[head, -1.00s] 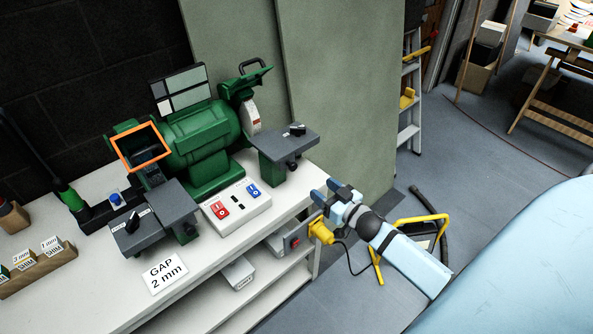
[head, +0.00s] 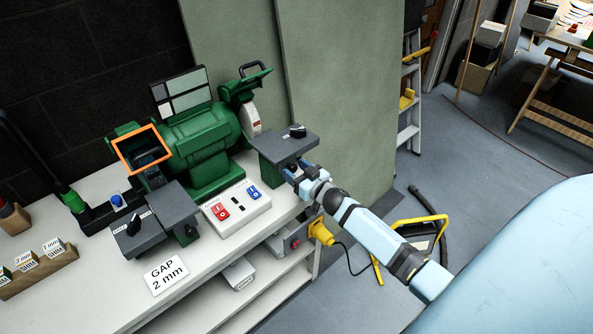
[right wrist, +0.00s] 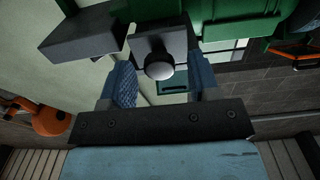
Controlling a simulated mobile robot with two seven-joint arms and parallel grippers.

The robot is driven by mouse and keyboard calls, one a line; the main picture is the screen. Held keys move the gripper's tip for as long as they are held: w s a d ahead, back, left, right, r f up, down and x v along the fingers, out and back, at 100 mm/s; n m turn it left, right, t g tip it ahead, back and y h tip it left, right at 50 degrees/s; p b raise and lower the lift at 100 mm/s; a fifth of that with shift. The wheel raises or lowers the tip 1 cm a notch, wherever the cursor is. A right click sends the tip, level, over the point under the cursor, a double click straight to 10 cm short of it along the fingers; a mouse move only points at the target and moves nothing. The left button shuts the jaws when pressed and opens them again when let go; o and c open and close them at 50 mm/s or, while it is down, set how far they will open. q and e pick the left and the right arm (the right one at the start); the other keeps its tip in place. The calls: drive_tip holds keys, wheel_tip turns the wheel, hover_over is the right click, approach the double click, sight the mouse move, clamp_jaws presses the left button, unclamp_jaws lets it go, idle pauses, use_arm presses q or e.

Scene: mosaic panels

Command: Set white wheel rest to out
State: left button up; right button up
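The green bench grinder (head: 205,140) stands on the white bench. Its white wheel (head: 250,118) is on the right side. The grey white wheel rest (head: 284,146) sits in front of that wheel, with a black lever (head: 297,131) on top. My right gripper (head: 291,172) is at the near edge of this rest, just below its top plate. In the right wrist view, its blue fingers (right wrist: 162,84) are spread on either side of a round knob (right wrist: 160,67) under the rest. I cannot tell whether they touch it. My left gripper is out of view.
Another grey rest (head: 165,215) stands by the orange-framed guard (head: 141,148). A switch box (head: 236,208) and a "GAP 2 mm" card (head: 166,274) lie on the bench (head: 110,295). A yellow plug (head: 321,232) is below the arm. Open floor lies to the right.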

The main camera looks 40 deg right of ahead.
clamp_jaws()
drive_tip(key=shift+s+p, duration=0.6)
drive_tip(key=shift+s, duration=0.4)
drive_tip(key=shift+w+f, duration=0.1)
drive_tip(key=shift+c, duration=1.5)
unclamp_jaws()
drive_tip(key=o, duration=0.3)
drive_tip(key=shift+s+d, duration=0.1)
drive_tip(key=shift+s, duration=0.1)
drive_tip(key=shift+o, duration=0.2)
drive_tip(key=shift+s, duration=0.45)
drive_tip(key=s+d+b, duration=0.1)
drive_tip(key=s, duration=1.1)
drive_tip(key=shift+s+b, duration=0.3)
drive_tip(key=shift+s, duration=0.1)
